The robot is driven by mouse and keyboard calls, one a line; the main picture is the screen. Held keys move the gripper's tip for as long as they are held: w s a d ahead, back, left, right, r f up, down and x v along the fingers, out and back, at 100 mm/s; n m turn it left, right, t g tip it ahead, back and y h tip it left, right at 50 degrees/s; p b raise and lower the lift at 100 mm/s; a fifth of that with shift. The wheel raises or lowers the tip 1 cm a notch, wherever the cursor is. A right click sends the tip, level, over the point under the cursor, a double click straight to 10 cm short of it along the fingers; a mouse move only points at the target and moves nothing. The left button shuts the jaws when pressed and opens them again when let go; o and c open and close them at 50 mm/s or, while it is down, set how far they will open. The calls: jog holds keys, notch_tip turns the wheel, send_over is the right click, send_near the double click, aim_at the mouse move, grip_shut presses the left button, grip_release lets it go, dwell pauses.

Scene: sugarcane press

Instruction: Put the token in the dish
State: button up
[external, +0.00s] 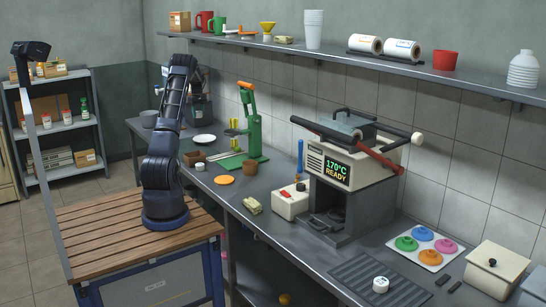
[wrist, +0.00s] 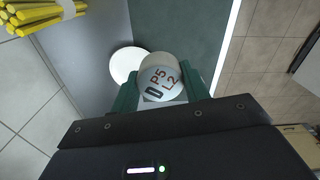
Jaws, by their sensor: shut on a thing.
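My gripper (wrist: 160,92) shows in the wrist view with its two green fingers shut on the token (wrist: 162,80). In the external view the white dish (external: 204,138) lies on the counter behind my arm. My gripper is not clear there, hidden behind the upper arm.
Yellow sticks (wrist: 40,12) lie at the top left in the wrist view. On the counter, a brown pot (external: 195,158), an orange disc (external: 224,180) and a green press (external: 252,125) stand near the dish. A hot press (external: 345,175) is farther right. A shelf (external: 330,55) runs above.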

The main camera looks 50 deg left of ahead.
jog(key=w+a+r+m, duration=0.2)
jog(key=w+a+m, duration=0.4)
jog(key=m, duration=0.5)
jog(key=f, duration=0.6)
jog(key=a+f, duration=0.1)
jog(key=f, duration=0.6)
jog(key=s+f, duration=0.1)
jog(key=f, duration=0.6)
jog(key=shift+a+f, duration=0.2)
jog(key=shift+f, duration=0.2)
jog(key=o, duration=1)
jog(key=shift+c, duration=0.2)
jog(key=shift+r, duration=0.1)
notch_tip(320, 180, up, 12)
